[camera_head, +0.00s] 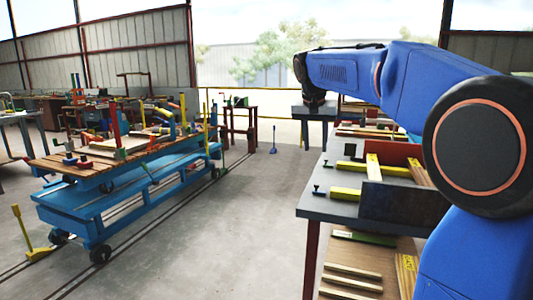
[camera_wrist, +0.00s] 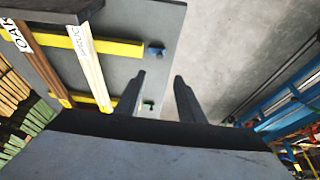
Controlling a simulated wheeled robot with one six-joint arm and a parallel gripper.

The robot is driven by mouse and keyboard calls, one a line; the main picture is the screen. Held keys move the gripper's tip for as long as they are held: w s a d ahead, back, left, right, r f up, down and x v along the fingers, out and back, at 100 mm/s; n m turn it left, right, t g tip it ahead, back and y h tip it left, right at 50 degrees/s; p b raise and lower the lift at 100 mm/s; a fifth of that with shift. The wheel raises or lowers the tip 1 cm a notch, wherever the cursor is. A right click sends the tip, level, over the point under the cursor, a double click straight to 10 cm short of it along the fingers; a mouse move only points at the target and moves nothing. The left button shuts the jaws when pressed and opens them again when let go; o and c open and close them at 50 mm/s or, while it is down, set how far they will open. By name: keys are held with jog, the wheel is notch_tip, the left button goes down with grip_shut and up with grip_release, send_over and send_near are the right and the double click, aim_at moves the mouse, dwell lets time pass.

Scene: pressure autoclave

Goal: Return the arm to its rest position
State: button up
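My blue arm (camera_head: 410,85) reaches in from the right in the head view, raised over the right-hand table. My gripper (camera_head: 314,100) points down at the arm's far end, above the floor and table area. In the wrist view my gripper (camera_wrist: 160,92) shows two dark fingers set apart with nothing between them. Below the fingers are the grey table's edge and the concrete floor. In the head view the fingers are too small to make out.
A blue wheeled cart (camera_head: 95,215) loaded with wood and tools stands at the left. The concrete floor (camera_head: 240,230) between them is clear. A small blue stand (camera_head: 273,148) is farther back.

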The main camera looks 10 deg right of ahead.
jog(key=s+a+f+n+y, duration=0.1)
jog(key=s+a+f+n, duration=0.1)
jog(key=s+f, duration=0.6)
jog(key=s+a+f+n+y, duration=0.1)
jog(key=s+a+f+n, duration=0.1)
jog(key=s+f, duration=0.7)
jog(key=s+a+f+n+t, duration=0.1)
jog(key=s+f, duration=0.8)
jog(key=s, duration=1.1)
jog(key=shift+s+a+n+y, duration=0.15)
jog(key=shift+a+n+y, duration=0.25)
jog(key=shift+a+n, duration=0.6)
